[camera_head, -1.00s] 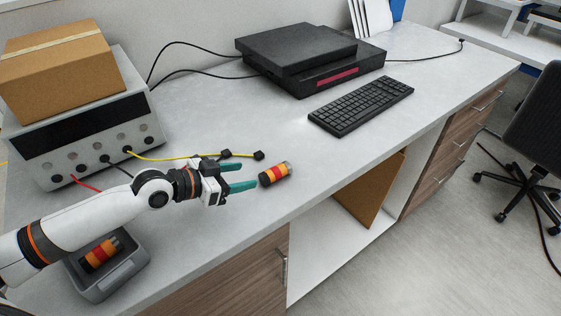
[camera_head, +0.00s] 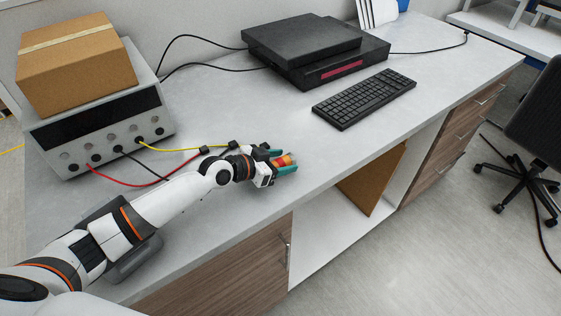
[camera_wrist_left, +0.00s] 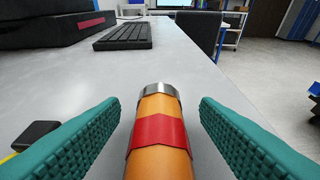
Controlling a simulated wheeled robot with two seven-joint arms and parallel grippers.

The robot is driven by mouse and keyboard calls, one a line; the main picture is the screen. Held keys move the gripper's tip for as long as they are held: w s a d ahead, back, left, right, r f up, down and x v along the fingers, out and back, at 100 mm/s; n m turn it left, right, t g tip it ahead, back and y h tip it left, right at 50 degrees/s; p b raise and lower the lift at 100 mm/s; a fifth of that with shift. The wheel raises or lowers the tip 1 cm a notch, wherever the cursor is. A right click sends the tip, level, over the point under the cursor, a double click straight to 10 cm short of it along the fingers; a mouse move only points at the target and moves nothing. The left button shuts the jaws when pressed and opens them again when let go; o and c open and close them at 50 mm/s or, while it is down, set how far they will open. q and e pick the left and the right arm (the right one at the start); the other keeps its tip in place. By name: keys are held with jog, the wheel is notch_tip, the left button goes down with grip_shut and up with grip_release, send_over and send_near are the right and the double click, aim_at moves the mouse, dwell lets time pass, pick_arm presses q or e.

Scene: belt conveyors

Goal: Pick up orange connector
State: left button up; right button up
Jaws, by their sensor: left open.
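The orange connector (camera_head: 284,160), a cylinder with a red band and a metal end, lies on the grey tabletop near its front edge. In the left wrist view the connector (camera_wrist_left: 158,112) lies lengthwise between the two teal fingers, with a gap on each side. My left gripper (camera_head: 282,161) is open around it, and also shows open in the left wrist view (camera_wrist_left: 159,125). The connector's near end is cut off by the wrist view's lower edge. My right gripper is not in view.
A grey bin (camera_head: 125,268) is mostly hidden under my left arm. A power supply (camera_head: 100,128) with red, black and yellow leads stands at left, a cardboard box on it. A keyboard (camera_head: 365,98) and black units (camera_head: 315,55) stand behind. Table between is clear.

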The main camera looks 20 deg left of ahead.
pick_arm(q)
jog(key=shift+a, duration=0.1)
jog(key=c, duration=1.1)
